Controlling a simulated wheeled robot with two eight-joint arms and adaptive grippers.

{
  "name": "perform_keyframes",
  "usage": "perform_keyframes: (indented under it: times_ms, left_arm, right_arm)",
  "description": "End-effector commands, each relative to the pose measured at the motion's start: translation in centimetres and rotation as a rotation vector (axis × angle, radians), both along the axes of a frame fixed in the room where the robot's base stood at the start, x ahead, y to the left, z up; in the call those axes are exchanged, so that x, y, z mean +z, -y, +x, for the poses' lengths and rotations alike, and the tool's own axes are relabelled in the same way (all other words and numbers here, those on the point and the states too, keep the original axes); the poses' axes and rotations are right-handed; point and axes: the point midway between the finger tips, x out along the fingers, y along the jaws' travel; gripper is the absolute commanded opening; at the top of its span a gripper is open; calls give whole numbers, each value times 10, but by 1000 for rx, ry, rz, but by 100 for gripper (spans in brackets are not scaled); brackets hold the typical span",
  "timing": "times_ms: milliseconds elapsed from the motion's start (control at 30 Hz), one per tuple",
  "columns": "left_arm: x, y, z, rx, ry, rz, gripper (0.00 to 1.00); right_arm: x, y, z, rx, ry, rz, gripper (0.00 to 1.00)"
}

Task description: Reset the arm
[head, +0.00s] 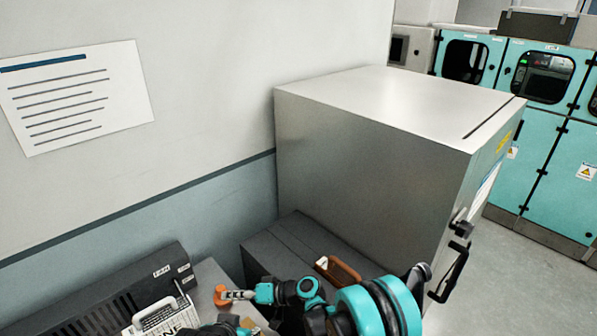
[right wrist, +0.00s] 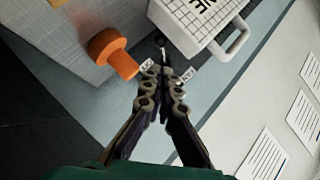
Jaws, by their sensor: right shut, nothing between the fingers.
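My right arm reaches in from the bottom right in the head view. Its right gripper (head: 240,295) points left, close to an orange knob (head: 221,296). In the right wrist view my right gripper (right wrist: 165,72) has its fingertips together with nothing between them. There the orange knob (right wrist: 112,52) is just left of the fingertips, apparently apart from them. A white gridded module (right wrist: 195,22) with a handle is just beyond the tips. In the head view the module (head: 165,318) is partly cut off at the bottom edge. I do not see my left gripper.
A black slotted rack (head: 100,300) stands against the wall beside the module. A large grey metal cabinet (head: 365,150) with a black door handle stands at the centre right. A dark box top (head: 290,250) lies in front of it. Teal machines (head: 540,150) stand behind open floor (head: 520,270).

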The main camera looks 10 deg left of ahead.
Motion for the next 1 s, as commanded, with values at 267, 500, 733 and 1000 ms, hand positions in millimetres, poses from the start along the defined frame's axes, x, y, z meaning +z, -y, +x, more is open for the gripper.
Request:
perform_keyframes:
  times_ms: [267, 500, 733, 1000]
  left_arm:
    - [-7, 0, 0, 0, 0, 0, 29]
    - [-18, 0, 0, 0, 0, 0, 29]
    - [-28, 0, 0, 0, 0, 0, 29]
    - [-40, 0, 0, 0, 0, 0, 29]
  right_arm:
    - [29, 40, 14, -79, 21, -104, 0]
    - [73, 136, 14, -243, 61, -319, 0]
    - [97, 238, -18, -408, 97, -525, 0]
    - [100, 354, -82, -603, 140, -762, 0]
